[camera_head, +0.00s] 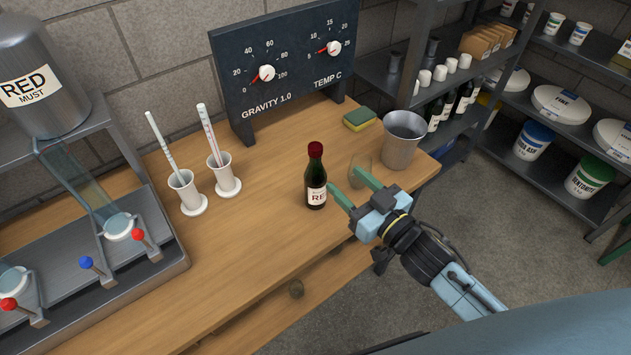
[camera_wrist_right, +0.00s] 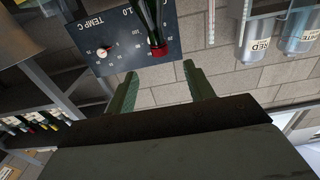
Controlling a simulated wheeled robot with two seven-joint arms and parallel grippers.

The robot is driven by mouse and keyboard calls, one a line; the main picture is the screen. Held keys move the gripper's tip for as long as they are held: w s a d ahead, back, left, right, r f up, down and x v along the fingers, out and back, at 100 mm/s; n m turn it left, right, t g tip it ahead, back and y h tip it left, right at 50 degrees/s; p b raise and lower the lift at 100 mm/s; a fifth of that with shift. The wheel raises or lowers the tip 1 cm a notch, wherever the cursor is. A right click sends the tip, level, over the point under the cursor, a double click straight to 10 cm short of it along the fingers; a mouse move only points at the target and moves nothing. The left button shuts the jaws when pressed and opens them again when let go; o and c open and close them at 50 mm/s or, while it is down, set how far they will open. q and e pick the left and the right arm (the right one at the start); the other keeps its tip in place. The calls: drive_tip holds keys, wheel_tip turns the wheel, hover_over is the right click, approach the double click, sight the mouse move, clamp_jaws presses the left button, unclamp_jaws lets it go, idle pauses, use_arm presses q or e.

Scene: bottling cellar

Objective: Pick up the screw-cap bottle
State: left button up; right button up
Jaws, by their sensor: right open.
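The screw-cap bottle (camera_head: 317,196) stands upright on the wooden bench, dark with a red cap and a pale label reading "RE". My right gripper (camera_head: 344,179) is open and empty just to the right of the bottle, its green fingers pointing toward it. The nearer fingertip looks very close to the bottle; I cannot tell if they touch. In the right wrist view the bottle (camera_wrist_right: 153,32) shows cap-down in the picture, beyond the gap between the fingers (camera_wrist_right: 160,76). My left gripper is not in view.
A metal bucket (camera_head: 402,145) and a sponge (camera_head: 360,119) are behind. Two white cylinders with glass rods (camera_head: 186,194) stand left, near a steel filling rack (camera_head: 170,262). A gauge board (camera_head: 285,75) stands at the back.

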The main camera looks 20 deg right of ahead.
sight(320, 153)
drive_tip(key=x, duration=0.6)
drive_tip(key=shift+w, duration=0.2)
drive_tip(key=shift+r+x, duration=0.2)
drive_tip(key=shift+x, duration=2.55)
clamp_jaws()
